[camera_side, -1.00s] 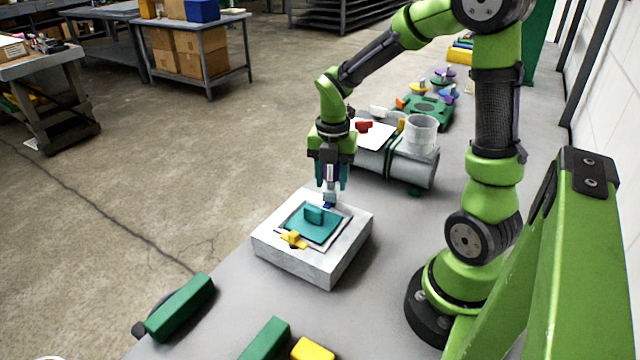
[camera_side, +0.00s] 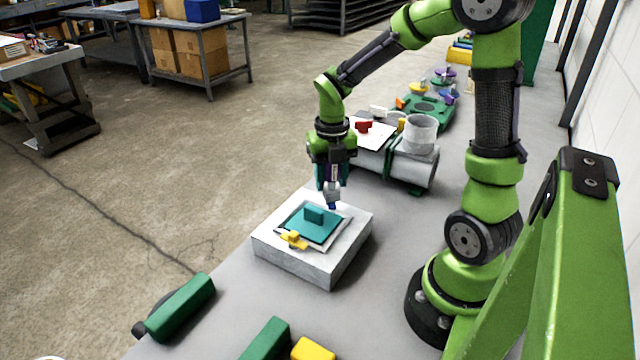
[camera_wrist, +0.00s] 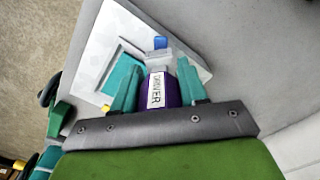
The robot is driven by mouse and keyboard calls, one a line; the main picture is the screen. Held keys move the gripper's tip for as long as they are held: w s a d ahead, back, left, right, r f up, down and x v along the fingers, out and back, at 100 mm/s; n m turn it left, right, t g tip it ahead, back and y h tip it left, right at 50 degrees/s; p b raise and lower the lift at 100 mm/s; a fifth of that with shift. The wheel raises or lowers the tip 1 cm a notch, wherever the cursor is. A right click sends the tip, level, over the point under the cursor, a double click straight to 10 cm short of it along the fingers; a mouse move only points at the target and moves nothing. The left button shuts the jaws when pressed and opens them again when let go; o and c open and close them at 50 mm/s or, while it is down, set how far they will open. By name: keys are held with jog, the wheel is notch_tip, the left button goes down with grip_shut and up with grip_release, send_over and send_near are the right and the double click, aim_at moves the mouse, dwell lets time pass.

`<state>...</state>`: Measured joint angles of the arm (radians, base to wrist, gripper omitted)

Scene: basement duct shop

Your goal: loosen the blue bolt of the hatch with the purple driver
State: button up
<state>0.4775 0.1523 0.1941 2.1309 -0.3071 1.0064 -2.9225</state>
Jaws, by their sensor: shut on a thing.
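My gripper (camera_wrist: 157,82) is shut on the purple driver (camera_wrist: 173,92), between its two teal fingers. A "DRIVER" label shows on the driver. In the side view, my gripper (camera_side: 331,178) points down over the far corner of the hatch. The grey driver end (camera_side: 331,191) is at the blue bolt (camera_side: 332,206); the bolt also shows in the wrist view (camera_wrist: 160,42), just past the driver's end. I cannot tell how fully they engage. The hatch (camera_side: 308,229) is a teal plate with a raised teal handle, on a pale block. A yellow bolt (camera_side: 292,239) sits at its near corner.
The pale block (camera_side: 292,266) stands on a grey bench. A grey duct (camera_side: 411,166) with a white upright pipe lies behind it. Green blocks (camera_side: 181,306) and a yellow block (camera_side: 312,349) lie near the front. Bare bench (camera_side: 385,270) lies right of the block.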

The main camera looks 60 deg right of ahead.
jog(key=shift+n, duration=0.5)
jog(key=shift+m, duration=0.8)
jog(key=shift+r, duration=2.55)
